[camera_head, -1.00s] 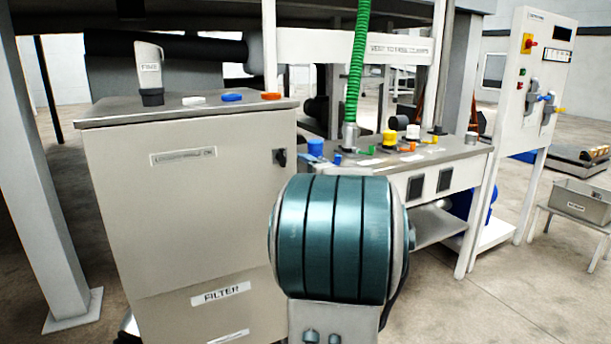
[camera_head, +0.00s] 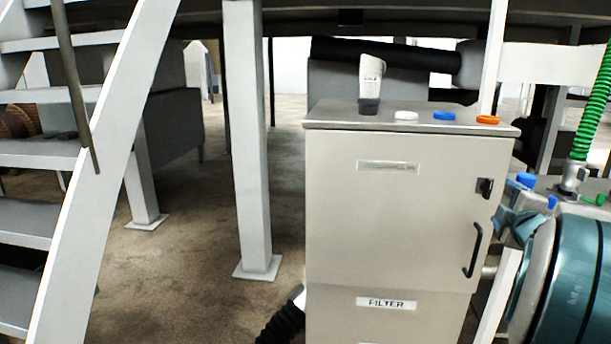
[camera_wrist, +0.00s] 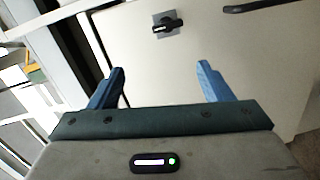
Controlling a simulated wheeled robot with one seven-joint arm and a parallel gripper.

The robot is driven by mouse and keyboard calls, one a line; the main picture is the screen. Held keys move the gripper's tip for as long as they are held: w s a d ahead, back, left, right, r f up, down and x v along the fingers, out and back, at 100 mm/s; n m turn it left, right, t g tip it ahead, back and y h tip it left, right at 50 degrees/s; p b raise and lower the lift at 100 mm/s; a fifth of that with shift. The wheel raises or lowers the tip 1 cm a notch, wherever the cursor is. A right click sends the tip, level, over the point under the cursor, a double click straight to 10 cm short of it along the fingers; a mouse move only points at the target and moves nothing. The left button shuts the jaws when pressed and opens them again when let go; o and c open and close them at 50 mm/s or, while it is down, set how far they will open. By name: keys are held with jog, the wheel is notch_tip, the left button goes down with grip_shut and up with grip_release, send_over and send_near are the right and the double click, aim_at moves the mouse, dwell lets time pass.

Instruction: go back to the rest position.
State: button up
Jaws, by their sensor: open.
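My gripper (camera_wrist: 162,85) shows in the wrist view with its two blue fingers spread wide apart and nothing between them. Beyond the fingers is the front of the beige filter cabinet (camera_wrist: 230,65), with its dark rotary knob (camera_wrist: 167,27). In the head view, the same filter cabinet (camera_head: 395,225) stands right of centre. My arm is at the lower right edge there, beside the cabinet; the gripper's fingers are not clear in that view.
A grey post (camera_head: 248,150) and stairs (camera_head: 90,180) stand to the left. A black hose (camera_head: 284,322) lies low beside the cabinet. Open floor (camera_head: 190,270) shows between.

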jog(key=s+a+r+m+g+p, duration=0.1)
jog(key=a+r+m+g+p, duration=0.2)
jog(key=a+r+m+p, duration=0.35)
jog(key=s+a+r+m+g+y+p, duration=0.1)
jog(key=s+a+m+g+y+p, duration=0.1)
jog(key=s+a+g+p, duration=0.3)
jog(key=s+a+r+m+g+y+p, duration=0.1)
jog(key=s+a+m+g+y+p, duration=0.2)
jog(key=s+a+p, duration=1.1)
jog(key=s+a+m+g, duration=0.1)
jog(key=s+a+g, duration=0.1)
jog(key=a, duration=0.7)
jog(key=shift+s+r+y, duration=0.3)
jog(key=shift+s+r, duration=0.1)
jog(key=shift+s, duration=0.35)
